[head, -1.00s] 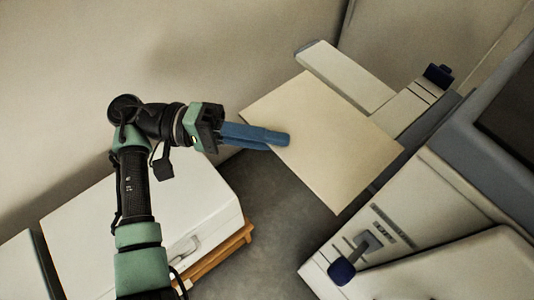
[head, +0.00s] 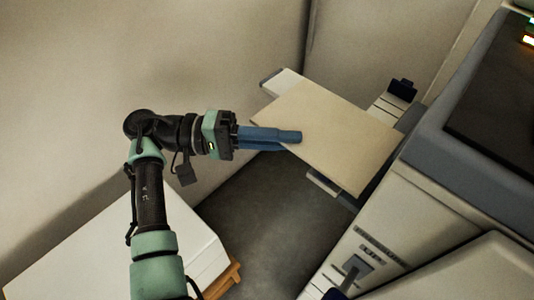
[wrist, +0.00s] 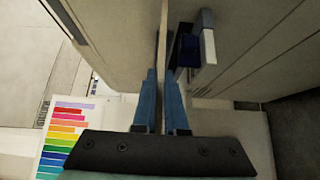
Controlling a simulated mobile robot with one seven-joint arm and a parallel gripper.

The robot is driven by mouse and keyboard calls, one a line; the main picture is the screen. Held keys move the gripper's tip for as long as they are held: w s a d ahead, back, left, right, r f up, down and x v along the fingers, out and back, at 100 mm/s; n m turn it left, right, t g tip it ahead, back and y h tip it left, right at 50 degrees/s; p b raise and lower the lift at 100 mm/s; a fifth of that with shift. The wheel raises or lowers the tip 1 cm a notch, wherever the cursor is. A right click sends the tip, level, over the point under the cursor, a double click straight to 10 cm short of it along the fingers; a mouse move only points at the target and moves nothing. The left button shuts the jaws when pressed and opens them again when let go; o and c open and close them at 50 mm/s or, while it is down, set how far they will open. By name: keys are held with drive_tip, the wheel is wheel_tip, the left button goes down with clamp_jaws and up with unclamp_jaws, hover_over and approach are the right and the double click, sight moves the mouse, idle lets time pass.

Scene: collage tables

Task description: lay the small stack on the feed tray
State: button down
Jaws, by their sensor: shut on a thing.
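The small stack (head: 330,130) is a thin, flat cream sheaf. My gripper (head: 292,138), with blue fingers, is shut on its left edge in the head view. In the wrist view the stack (wrist: 162,45) shows edge-on between the fingertips (wrist: 160,80). The pale feed tray (head: 281,79) juts from the machine's side, with a dark blue guide (head: 402,88) at its back right. The stack overlaps the tray in the head view and hides most of it. I cannot tell whether they touch.
The large pale machine (head: 400,205) with a dark-topped panel fills the right, with a lever (head: 354,266) low on its side. A white case (head: 150,240) on a wooden stand is at lower left. Walls close off the back. A colour chart (wrist: 65,135) shows in the wrist view.

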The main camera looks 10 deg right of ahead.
sight(324, 103)
drive_tip(key=w+d+b, duration=0.2)
drive_tip(key=d+b, duration=0.1)
drive_tip(key=w+d+b, duration=0.2)
drive_tip(key=d+b, duration=0.1)
drive_tip(key=w+d+b, duration=0.2)
drive_tip(key=shift+w+d+f+b, duration=0.3)
drive_tip(key=shift+w+d+b, duration=0.1)
drive_tip(key=shift+s+a+f+b, duration=0.15)
drive_tip(key=shift+f+b, duration=1.25)
drive_tip(key=shift+f, duration=1.35)
drive_tip(key=c, duration=1)
unclamp_jaws()
drive_tip(key=shift+f, duration=0.1)
drive_tip(key=shift+o, duration=0.5)
drive_tip(key=shift+a, duration=0.25)
drive_tip(key=shift+r+v, duration=0.2)
drive_tip(key=shift+v, duration=0.95)
drive_tip(key=shift+r+v, duration=0.15)
drive_tip(key=shift+v, duration=1)
drive_tip(key=shift+r+v, duration=0.2)
drive_tip(key=shift+v, duration=1)
